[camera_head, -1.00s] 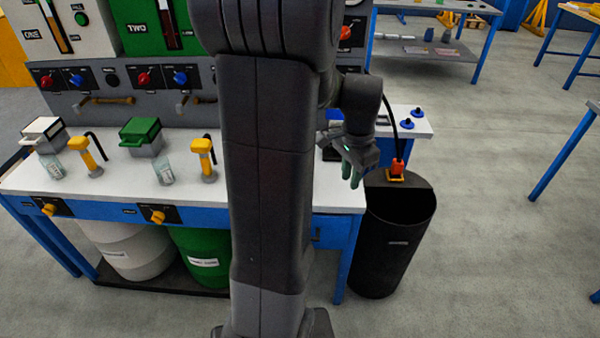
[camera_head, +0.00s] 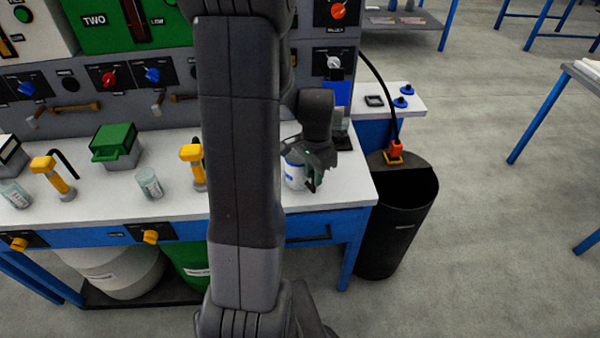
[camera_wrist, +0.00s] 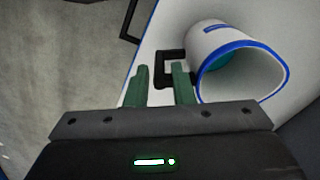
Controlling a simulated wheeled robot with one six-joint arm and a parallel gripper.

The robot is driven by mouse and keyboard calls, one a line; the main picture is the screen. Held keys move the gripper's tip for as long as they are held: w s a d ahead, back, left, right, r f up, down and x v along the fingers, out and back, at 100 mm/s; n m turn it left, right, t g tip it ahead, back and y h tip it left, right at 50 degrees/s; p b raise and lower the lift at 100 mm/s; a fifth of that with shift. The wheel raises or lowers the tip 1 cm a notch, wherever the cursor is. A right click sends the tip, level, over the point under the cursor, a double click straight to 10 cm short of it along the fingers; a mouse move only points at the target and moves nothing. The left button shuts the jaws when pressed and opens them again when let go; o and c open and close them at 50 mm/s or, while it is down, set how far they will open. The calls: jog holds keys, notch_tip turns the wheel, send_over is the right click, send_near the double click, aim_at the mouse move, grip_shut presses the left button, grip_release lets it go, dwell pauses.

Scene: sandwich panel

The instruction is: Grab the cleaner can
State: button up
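A white can (camera_head: 294,174) with blue edging stands on the white bench top, partly hidden by my arm. I take it to be the cleaner can. In the wrist view the white can (camera_wrist: 222,42) shows a blue rim, an open mouth with something teal inside, and a black square handle (camera_wrist: 168,55) on its left. My gripper (camera_wrist: 159,82) is open, with its two green fingers apart. The right fingertip is close to the handle and overlaps its lower part in the picture; I cannot tell if they touch. My gripper (camera_head: 315,180) is just right of the can in the head view.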

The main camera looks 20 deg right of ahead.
aim_at(313, 192)
jog(key=shift+f, duration=2)
jog(key=shift+c, duration=0.4)
grip_shut()
jog(key=shift+r, duration=0.15)
